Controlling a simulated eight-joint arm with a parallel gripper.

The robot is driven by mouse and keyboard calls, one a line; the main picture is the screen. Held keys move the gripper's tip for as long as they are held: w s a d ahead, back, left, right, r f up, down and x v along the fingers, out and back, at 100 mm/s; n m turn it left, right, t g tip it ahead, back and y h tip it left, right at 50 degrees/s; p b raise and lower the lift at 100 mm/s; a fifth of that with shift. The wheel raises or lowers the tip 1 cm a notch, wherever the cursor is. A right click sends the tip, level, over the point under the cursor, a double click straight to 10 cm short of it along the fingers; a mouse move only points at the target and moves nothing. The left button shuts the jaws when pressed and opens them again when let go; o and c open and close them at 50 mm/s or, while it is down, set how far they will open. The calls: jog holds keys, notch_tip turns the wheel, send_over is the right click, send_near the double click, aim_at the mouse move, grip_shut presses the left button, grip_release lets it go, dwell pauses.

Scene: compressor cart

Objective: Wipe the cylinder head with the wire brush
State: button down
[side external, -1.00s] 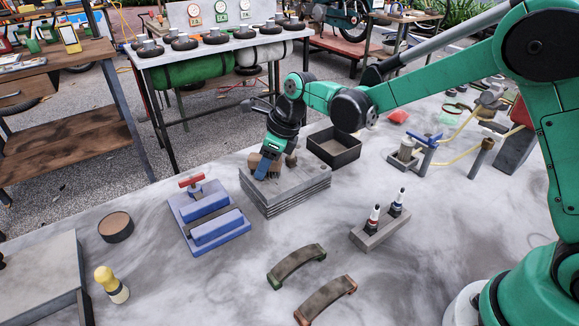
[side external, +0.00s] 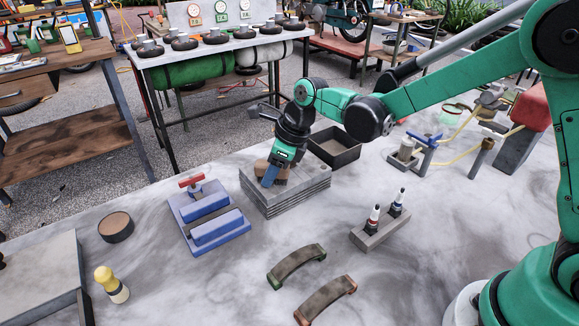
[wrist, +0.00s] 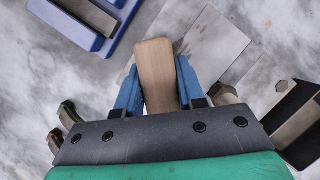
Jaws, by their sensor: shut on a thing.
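The cylinder head (side external: 290,197) is a grey block with stacked fins and a flat top, at the middle of the bench. Its pale top (wrist: 215,45) also shows in the wrist view. My gripper (side external: 271,175) is tilted down over the head's far left part, with its blue fingers shut on the wire brush. The brush's wooden body (wrist: 157,70) shows between the fingers in the wrist view. In the side view the brush (side external: 262,168) is low at the head's top and looks to be touching it. The bristles are hidden.
A blue vise (side external: 212,222) with a red handle stands left of the head. A dark open tray (side external: 335,150) is behind it. A holder with two spark plugs (side external: 378,232) is to the right. Two curved shoes (side external: 298,264) lie in front.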

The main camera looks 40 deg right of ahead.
jog(key=shift+s, duration=0.85)
jog(key=shift+r, duration=0.25)
notch_tip(320, 180, up, 8)
